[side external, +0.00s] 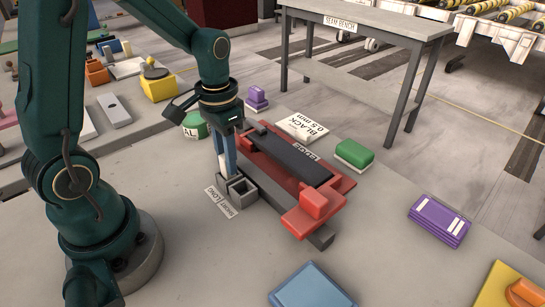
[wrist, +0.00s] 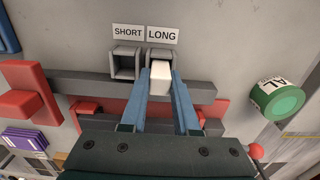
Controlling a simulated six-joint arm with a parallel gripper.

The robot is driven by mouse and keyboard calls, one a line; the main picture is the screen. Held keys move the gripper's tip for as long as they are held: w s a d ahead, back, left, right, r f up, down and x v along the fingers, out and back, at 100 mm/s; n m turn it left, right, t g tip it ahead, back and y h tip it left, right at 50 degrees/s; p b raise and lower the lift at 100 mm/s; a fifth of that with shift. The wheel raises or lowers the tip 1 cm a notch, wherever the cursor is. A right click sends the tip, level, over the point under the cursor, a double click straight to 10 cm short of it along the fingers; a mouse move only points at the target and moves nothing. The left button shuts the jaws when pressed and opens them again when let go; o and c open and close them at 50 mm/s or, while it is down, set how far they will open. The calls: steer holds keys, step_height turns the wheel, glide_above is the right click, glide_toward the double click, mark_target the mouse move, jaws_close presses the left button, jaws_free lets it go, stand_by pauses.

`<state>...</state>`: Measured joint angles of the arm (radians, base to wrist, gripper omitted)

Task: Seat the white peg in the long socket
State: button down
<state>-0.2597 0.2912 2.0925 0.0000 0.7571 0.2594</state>
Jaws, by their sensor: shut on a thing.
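The white peg (wrist: 160,76) is held between the two blue fingers of my gripper (wrist: 160,98) in the wrist view. It lies over the long socket (wrist: 152,52), the grey square opening under the LONG label, and hides most of it. I cannot tell whether its lower end is inside. The short socket (wrist: 124,65) beside it is empty. In the side view my gripper (side external: 226,158) points down at the grey socket block (side external: 243,198), with its fingertips close to the block. The peg is mostly hidden there.
A red fixture (side external: 325,200) with a dark bar lies right of the sockets. A green AL roll (side external: 194,125) and a white BLACK 0.5 mm packet (side external: 302,126) lie behind. A blue block (side external: 312,287) is in front.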

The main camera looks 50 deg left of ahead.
steer(key=shift+f, duration=0.15)
steer(key=c, duration=0.7)
jaws_free()
steer(key=shift+o, duration=0.2)
step_height(320, 180, up, 12)
steer(key=f, duration=0.1)
steer(key=s+d+t, duration=0.5)
steer(key=s+d, duration=0.1)
steer(key=s, duration=0.2)
steer(key=shift+d+r+t, duration=0.15)
steer(key=shift+t, duration=0.15)
steer(key=shift+s, duration=0.1)
